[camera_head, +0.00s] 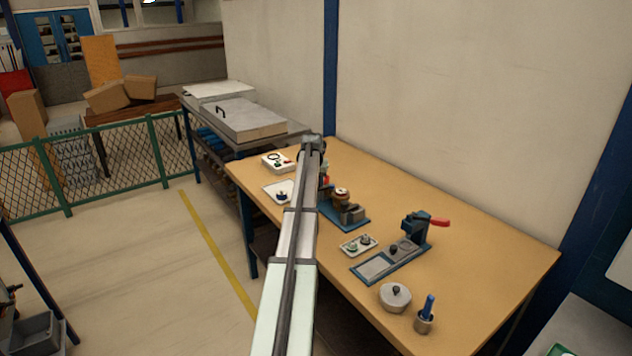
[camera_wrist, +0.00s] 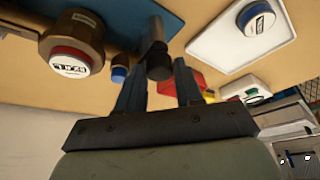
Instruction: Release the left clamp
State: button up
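The left clamp stands on a blue base plate (camera_head: 352,222) in the head view. My arm hides much of it, and a small red part (camera_head: 326,181) shows beside the arm. In the wrist view, a dark rod with a black round end (camera_wrist: 158,64) stands by the blue plate (camera_wrist: 120,14). My gripper (camera_wrist: 160,75) is open, with its two fingers apart and the rod's end just beyond or between their tips. Contact cannot be told. A red piece (camera_wrist: 205,80) shows behind the fingers; whether it is the clamp's handle is unclear.
A brass round part with a red ring (camera_wrist: 72,58) sits near the fingers, and a white tray (camera_wrist: 215,45) lies opposite. Another clamp with a red handle (camera_head: 440,222), a small tray (camera_head: 345,249) and a lidded pot (camera_head: 395,297) stand to the right. The table's right end is clear.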

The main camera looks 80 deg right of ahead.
jog(key=c, duration=0.6)
jog(key=shift+n, duration=0.3)
jog(key=n+t, duration=0.1)
jog(key=n, duration=0.2)
jog(key=shift+s+n+t, duration=0.15)
jog(key=shift+n+t, duration=0.15)
jog(key=shift+t, duration=0.1)
jog(key=n, duration=0.2)
jog(key=n+t+y, duration=0.1)
jog(key=n, duration=0.1)
jog(key=shift+s+d+n, duration=0.1)
jog(key=shift+d+n, duration=0.05)
jog(key=shift+n, duration=0.15)
jog(key=n+y, duration=0.1)
jog(key=n, duration=0.1)
jog(key=n+t+y, duration=0.1)
jog(key=n, duration=0.2)
jog(key=shift+s+d, duration=0.1)
jog(key=shift+d, duration=0.05)
jog(key=shift+n+t+y, duration=0.3)
jog(key=shift+n+y, duration=0.5)
jog(key=shift+n, duration=1.2)
